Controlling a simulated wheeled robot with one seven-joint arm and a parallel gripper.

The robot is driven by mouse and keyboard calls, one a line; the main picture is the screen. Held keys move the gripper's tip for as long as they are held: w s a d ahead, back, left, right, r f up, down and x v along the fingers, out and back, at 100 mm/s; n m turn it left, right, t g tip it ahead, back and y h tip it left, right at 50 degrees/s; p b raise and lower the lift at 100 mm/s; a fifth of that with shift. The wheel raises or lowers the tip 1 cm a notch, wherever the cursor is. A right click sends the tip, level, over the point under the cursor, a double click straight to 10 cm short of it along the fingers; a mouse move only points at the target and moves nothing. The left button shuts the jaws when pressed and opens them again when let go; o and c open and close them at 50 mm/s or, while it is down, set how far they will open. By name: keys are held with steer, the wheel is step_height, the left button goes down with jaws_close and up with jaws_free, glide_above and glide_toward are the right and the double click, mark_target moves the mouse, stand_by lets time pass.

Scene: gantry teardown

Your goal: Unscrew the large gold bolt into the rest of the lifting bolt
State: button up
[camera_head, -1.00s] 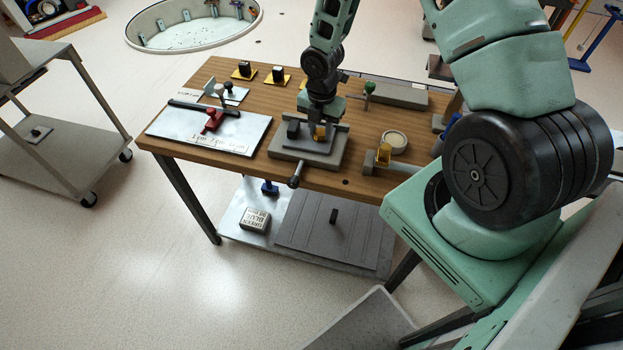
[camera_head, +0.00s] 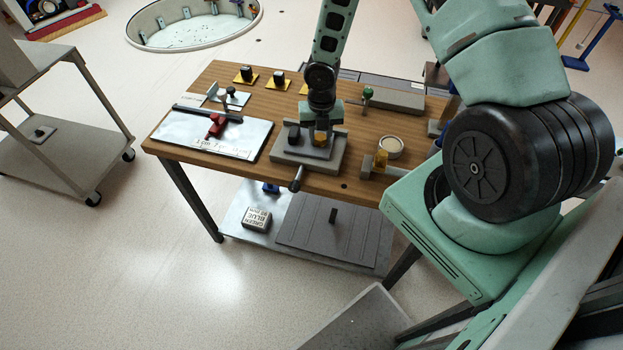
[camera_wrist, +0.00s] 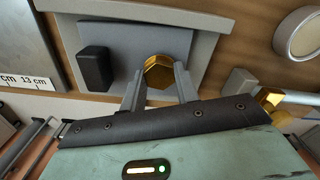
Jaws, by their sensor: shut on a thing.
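The large gold bolt (camera_head: 321,140) has a hex head and stands in the grey vise-like fixture (camera_head: 283,157) at the front of the wooden table. In the wrist view the gold bolt (camera_wrist: 158,72) sits between the two grey fingers of my gripper (camera_wrist: 157,88). My gripper (camera_head: 321,134) is over the fixture, shut on the bolt's head. The bolt's shank and thread are hidden. A second gold hex piece (camera_head: 381,158) sits on a grey holder to the right; it also shows in the wrist view (camera_wrist: 269,98). I cannot tell which part is the bolt's rest.
A black block (camera_wrist: 95,68) stands on the fixture left of the bolt. A metal plate with a red tool (camera_head: 215,127) lies left. A round pale dish (camera_head: 390,147) and a green-topped pin (camera_head: 367,94) are right. The fixture's handle (camera_head: 297,180) sticks out past the table's front edge.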

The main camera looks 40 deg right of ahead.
steer(key=shift+s+r+n+p, duration=0.1)
steer(key=shift+r+n+p, duration=0.05)
steer(key=shift+n+p, duration=1.2)
steer(key=shift+n, duration=0.25)
jaws_close()
steer(key=shift+f, duration=0.2)
steer(key=o, duration=1.2)
jaws_free()
